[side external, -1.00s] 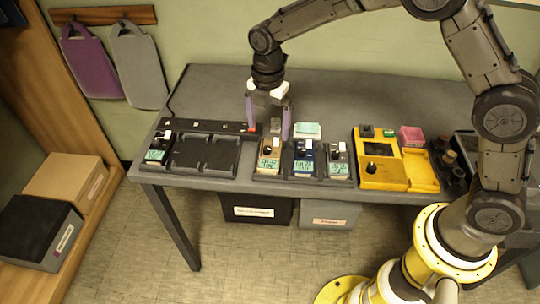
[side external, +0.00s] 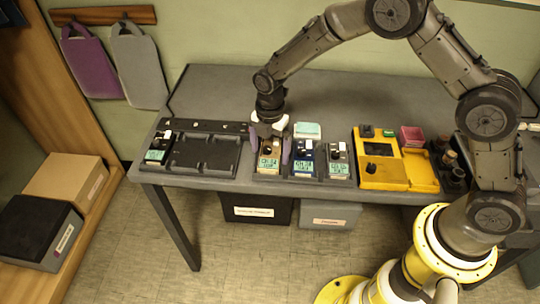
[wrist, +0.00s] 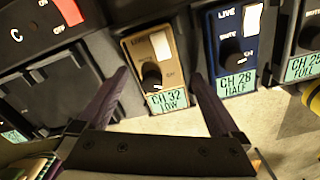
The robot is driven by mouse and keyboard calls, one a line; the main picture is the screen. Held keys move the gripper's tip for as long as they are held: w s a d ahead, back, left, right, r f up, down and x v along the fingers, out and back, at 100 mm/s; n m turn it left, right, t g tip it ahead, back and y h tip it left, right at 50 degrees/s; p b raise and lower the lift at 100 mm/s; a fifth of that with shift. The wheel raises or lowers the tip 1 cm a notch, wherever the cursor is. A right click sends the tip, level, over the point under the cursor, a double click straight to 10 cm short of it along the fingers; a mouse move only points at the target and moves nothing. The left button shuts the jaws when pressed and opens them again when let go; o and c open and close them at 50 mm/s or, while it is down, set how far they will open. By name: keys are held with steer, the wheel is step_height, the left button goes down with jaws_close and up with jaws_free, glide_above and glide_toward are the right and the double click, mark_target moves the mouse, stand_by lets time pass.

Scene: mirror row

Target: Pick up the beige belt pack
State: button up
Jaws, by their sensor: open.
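The beige belt pack (side external: 269,158) sits in the left slot of a dark rack on the table, beside the blue pack (side external: 305,157). In the wrist view the beige belt pack (wrist: 156,70) has a black knob, a white switch and a label reading CH 32 LOW. My gripper (side external: 270,150) is over it, fingers apart. In the wrist view the purple fingers of my gripper (wrist: 158,88) stand on either side of the beige pack. I cannot tell whether they touch it. Nothing is held.
A grey-black pack (side external: 338,160) stands right of the blue one. A dark charger tray (side external: 205,153) with empty slots and one pack at its left end lies to the left. A yellow tester (side external: 390,172) stands to the right. The back of the table is clear.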

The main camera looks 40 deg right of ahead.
steer(key=c, duration=1.4)
steer(key=shift+o, duration=0.2)
steer(key=shift+r, duration=0.2)
